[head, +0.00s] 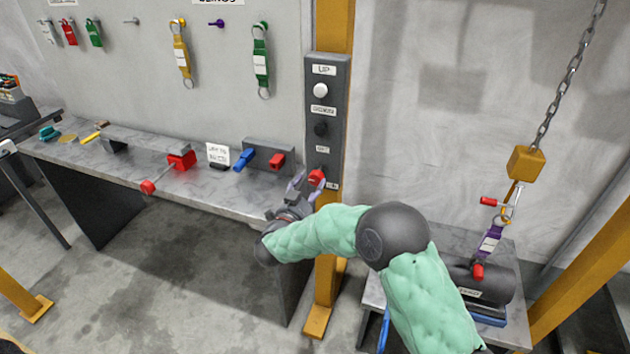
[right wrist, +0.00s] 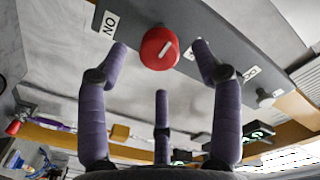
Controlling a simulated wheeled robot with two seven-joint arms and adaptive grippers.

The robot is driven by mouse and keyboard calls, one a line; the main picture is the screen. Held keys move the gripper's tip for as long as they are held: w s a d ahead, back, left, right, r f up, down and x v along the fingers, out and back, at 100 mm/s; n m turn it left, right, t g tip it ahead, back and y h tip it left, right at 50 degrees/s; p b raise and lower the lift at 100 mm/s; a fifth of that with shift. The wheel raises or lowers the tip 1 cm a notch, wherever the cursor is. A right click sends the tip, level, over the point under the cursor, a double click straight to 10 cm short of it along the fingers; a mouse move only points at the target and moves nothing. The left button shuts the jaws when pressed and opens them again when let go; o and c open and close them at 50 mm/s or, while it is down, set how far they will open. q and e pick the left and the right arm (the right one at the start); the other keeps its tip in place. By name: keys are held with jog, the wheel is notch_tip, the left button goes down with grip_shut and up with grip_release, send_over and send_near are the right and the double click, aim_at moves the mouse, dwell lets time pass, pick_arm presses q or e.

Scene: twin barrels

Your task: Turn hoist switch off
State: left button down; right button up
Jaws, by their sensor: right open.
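The hoist switch is a red round knob (head: 316,177) low on the grey control panel (head: 326,95). It also shows in the right wrist view (right wrist: 160,48), with a white mark running diagonally on its face. An ON label (right wrist: 108,23) sits on one side of it; a label on the other side is partly hidden by a finger. My right gripper (head: 305,188) is at the knob from the lower left. In the right wrist view its open fingers (right wrist: 159,62) stand on both sides of the knob, with visible gaps. My left gripper is not in view.
Above the switch are a black button (head: 321,129) and a white button (head: 320,90). The panel is on a yellow post (head: 335,25). A workbench (head: 225,196) is at left. At right, a chain (head: 567,80) holds a purple sling (head: 490,242) over a dark cylinder (head: 497,285).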

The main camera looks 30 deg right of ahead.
aim_at(314, 181)
jog(key=b+x, duration=0.1)
jog(key=x, duration=0.4)
jog(key=shift+w+d+f, duration=0.1)
jog(key=shift+w+d, duration=0.15)
jog(key=shift+d, duration=0.05)
jog(key=c, duration=1.2)
